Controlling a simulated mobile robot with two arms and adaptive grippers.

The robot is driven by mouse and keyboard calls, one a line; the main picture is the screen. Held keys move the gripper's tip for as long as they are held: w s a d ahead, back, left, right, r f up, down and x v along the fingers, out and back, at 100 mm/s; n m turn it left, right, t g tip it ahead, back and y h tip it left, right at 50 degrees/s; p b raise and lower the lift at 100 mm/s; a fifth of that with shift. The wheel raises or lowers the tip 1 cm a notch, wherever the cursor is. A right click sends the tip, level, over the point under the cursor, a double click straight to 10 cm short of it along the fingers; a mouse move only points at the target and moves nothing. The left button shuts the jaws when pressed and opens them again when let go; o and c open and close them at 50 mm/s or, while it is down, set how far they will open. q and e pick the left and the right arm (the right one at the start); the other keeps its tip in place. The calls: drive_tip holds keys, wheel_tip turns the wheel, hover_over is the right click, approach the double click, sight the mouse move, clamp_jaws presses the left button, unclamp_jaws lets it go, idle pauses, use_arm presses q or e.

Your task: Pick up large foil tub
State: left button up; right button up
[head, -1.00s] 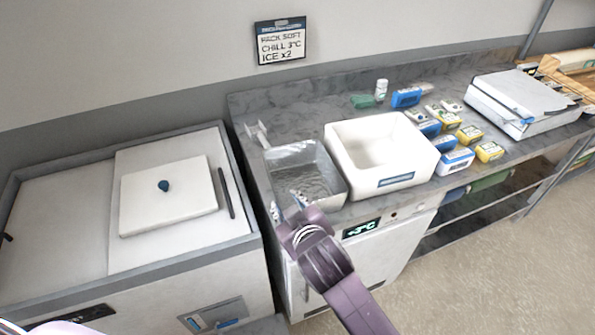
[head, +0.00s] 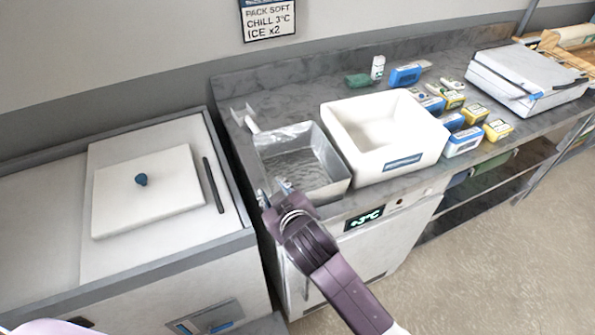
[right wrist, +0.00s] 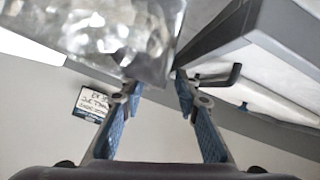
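The large foil tub (head: 338,182) is a shiny, open rectangular tub on the grey counter, left of the white box. My right gripper (head: 273,193) is at its near left corner. In the right wrist view the foil tub (right wrist: 105,38) fills the upper left, close to the fingertips. The right gripper (right wrist: 158,84) is open there, its two blue-padded fingers apart, with the tub's corner near the gap. I cannot tell whether a finger touches the tub. My left gripper is not in view.
The white box (head: 345,112) stands right beside the tub. Several blue and yellow packs (head: 463,142) lie beyond it. A chest with a white lid (head: 150,190) stands left of the counter. A small metal fitting (head: 243,117) is behind the tub.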

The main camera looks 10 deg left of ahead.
drive_tip(key=shift+r+p+x, duration=0.15)
drive_tip(key=shift+p+x, duration=0.3)
drive_tip(key=shift+x, duration=0.9)
drive_tip(key=shift+r+p+x, duration=0.1)
drive_tip(key=shift+p+x, duration=0.3)
drive_tip(key=shift+x, duration=0.9)
drive_tip(key=shift+w+a+f, duration=0.15)
drive_tip(key=shift+w+f, duration=0.1)
drive_tip(key=shift+w, duration=0.25)
drive_tip(key=shift+c, duration=0.3)
